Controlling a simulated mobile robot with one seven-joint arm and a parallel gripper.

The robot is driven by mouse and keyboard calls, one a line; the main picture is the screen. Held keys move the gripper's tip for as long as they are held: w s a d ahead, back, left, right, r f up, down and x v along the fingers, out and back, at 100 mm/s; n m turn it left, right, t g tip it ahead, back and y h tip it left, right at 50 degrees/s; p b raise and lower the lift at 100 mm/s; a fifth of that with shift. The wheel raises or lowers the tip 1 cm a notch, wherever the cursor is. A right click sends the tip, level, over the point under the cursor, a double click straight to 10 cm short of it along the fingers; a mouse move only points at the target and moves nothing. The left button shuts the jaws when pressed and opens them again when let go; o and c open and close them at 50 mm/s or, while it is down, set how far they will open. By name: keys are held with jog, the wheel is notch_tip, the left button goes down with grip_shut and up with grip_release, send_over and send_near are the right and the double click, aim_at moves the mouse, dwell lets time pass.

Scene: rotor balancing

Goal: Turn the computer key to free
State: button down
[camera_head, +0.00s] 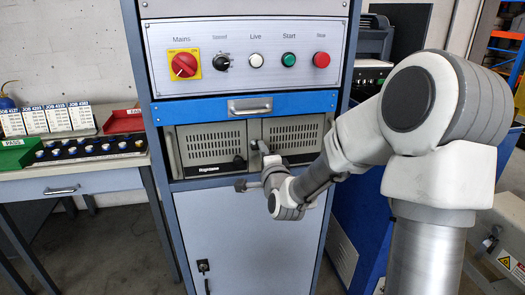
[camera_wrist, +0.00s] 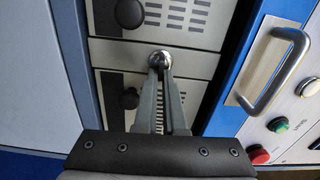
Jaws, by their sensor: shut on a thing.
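The computer is a beige two-part unit (camera_head: 205,143) with vent slots, set in the cabinet under the blue drawer. Its key (camera_wrist: 160,58) shows in the wrist view as a small round silver piece near the left edge of the right-hand panel (camera_head: 300,130). My gripper (camera_head: 262,150) is at that panel. In the wrist view, my gripper's (camera_wrist: 161,68) two fingers are shut on the key. The fingers hide much of the key and any marks around it, so I cannot tell which way it is turned.
Black knobs sit on the left panel (camera_wrist: 130,13) and right panel (camera_wrist: 130,98). The blue drawer's handle (camera_head: 250,106) sticks out just above. Higher up is the control panel with the red Mains switch (camera_head: 184,65). A side table (camera_head: 75,187) stands left.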

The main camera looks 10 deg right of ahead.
jog(key=shift+m, duration=0.3)
jog(key=c, duration=1)
grip_release()
jog(key=shift+s, duration=0.1)
